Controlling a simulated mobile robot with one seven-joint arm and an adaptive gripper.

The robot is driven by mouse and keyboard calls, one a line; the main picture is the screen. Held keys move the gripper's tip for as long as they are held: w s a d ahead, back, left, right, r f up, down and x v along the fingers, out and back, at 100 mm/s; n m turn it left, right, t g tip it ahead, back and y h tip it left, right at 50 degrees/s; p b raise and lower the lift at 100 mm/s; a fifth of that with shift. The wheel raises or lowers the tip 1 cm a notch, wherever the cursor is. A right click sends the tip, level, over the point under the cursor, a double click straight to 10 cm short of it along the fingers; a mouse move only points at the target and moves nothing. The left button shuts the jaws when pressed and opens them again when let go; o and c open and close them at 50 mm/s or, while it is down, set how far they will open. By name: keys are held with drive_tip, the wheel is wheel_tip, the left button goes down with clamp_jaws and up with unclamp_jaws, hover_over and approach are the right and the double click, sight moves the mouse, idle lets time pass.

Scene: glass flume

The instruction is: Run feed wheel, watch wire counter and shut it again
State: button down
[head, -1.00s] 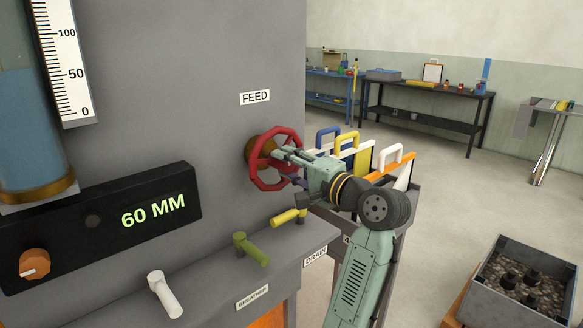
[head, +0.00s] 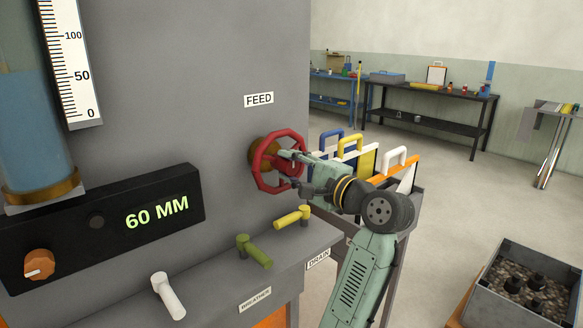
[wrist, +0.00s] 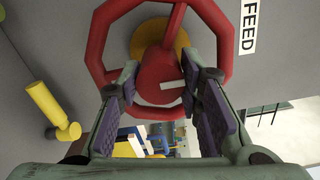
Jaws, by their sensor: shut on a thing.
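The red octagonal feed wheel (head: 258,167) stands on the grey panel below the FEED label (head: 258,100). My gripper (head: 288,169) is shut on the wheel; in the wrist view its pads sit either side of the red hub (wrist: 157,66), with a pale mark on the wheel between them. Exactly where the pads touch cannot be told. The lit counter display (head: 157,212) reads 60 MM in green. Blue water (head: 32,125) in the glass tube stands slightly above the 50 mark of the white scale (head: 73,60).
An orange knob (head: 39,264) is at left. A rack with coloured handled boards (head: 395,157) stands beside my arm.

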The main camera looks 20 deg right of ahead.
drive_tip(key=shift+d+r, duration=0.1)
drive_tip(key=c, duration=1.1)
unclamp_jaws()
drive_tip(key=shift+s, duration=0.1)
drive_tip(key=v, duration=1.2)
